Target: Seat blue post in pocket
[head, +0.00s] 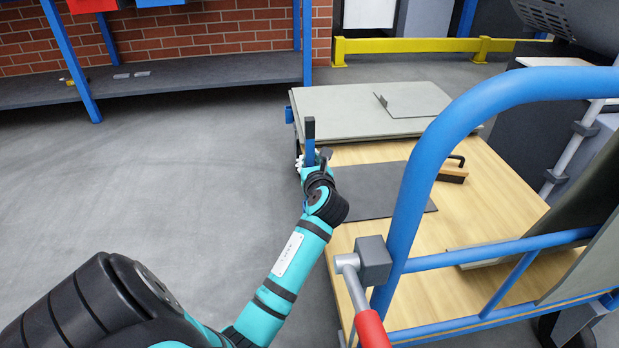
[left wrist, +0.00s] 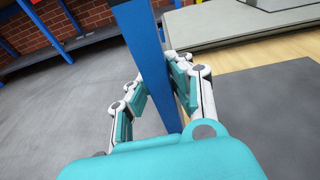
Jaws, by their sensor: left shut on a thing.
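The blue post (head: 310,151) stands about upright in the head view, with a dark cap at its top. My left gripper (head: 312,166) is shut on it, beside the left edge of the wooden cart deck (head: 480,215). In the left wrist view, the post (left wrist: 146,55) runs between the two fingers of my left gripper (left wrist: 165,90) and leans a little. The post's lower end is hidden behind my gripper and wrist. I cannot make out the pocket, and I cannot tell whether the post touches the cart. My right gripper is not in view.
A grey-green panel stack (head: 345,105) lies at the cart's far end, close to the post. A dark mat (head: 375,190) and a black-handled block (head: 453,173) lie on the deck. A blue tube rail (head: 408,200) rises at the near right. Floor to the left is clear.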

